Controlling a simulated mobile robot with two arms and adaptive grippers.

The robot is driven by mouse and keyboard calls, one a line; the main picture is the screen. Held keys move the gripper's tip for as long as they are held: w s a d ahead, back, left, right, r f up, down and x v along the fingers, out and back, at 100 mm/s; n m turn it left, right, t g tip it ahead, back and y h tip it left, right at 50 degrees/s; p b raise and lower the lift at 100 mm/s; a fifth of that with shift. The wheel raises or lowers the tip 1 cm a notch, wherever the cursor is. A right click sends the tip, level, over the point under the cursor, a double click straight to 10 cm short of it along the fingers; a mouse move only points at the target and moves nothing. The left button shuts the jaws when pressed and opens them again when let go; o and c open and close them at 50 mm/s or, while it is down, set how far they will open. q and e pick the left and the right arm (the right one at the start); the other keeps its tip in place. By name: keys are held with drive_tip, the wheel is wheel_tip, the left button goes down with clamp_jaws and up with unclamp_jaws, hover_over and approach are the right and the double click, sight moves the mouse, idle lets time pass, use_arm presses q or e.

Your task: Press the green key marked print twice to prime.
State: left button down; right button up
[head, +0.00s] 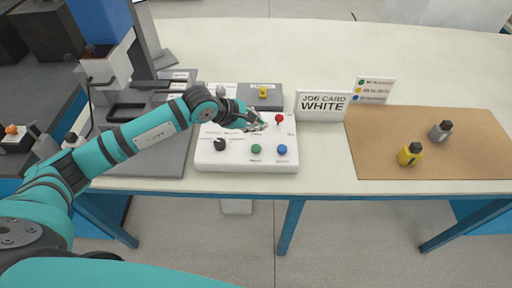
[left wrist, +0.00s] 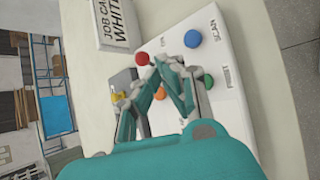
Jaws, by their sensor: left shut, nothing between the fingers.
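The white control panel (head: 205,160) lies on the table. Its green key (head: 256,149) is near the front edge, left of the blue key (head: 282,149). In the left wrist view the green key (left wrist: 207,81) sits beside the printed word PRINT, partly beside a finger. The blue key (left wrist: 193,38) is by the word SCAN. My left gripper (head: 258,124) is shut and empty, over the panel behind the green key and apart from it. Its fingertips show in the left wrist view (left wrist: 168,63) between the red key (left wrist: 142,58) and the green key. My right gripper is out of view.
A job card sign reading WHITE (head: 323,106) stands right of the panel. A grey box with a yellow part (head: 262,92) is behind the panel. A grey machine is at left.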

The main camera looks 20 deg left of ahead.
use_arm(q)
drive_tip(key=b, duration=0.4)
hover_over(257, 149)
wheel_tip(257, 149, down, 7)
drive_tip(key=shift+f, duration=0.1)
drive_tip(key=shift+f+b, duration=0.45)
drive_tip(key=shift+b, duration=0.2)
idle(0.6)
drive_tip(key=shift+f+b, duration=0.45)
drive_tip(key=shift+b, duration=0.1)
drive_tip(key=shift+f+b, duration=0.55)
drive_tip(key=shift+b, duration=0.1)
idle(0.5)
drive_tip(key=shift+r, duration=0.15)
drive_tip(key=shift+r+p, duration=0.45)
drive_tip(key=shift+r, duration=0.35)
